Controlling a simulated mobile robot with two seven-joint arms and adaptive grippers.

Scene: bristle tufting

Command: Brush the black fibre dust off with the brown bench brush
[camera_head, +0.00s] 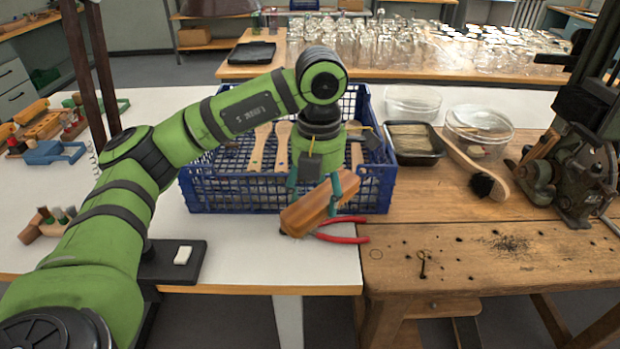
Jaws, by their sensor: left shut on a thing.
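My left gripper (316,192) is shut on the brown bench brush (318,204). It holds the brush tilted, its right end higher, in front of the blue crate. I cannot tell how far the brush is above the white table. Its bristles are mostly hidden; a dark bit shows at its lower left end. Black fibre dust (506,243) lies in a loose patch on the wooden bench (440,270), well to the right of the brush, with scattered dark specks around it. My right gripper is not in view.
Red-handled pliers (343,238) lie under the brush. The blue crate (230,190) holds wooden handles. A dark tray (414,141), round clear dishes (478,126), a long-handled black brush (478,172) and a metal machine (570,170) stand behind the dust. The bench front is mostly clear.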

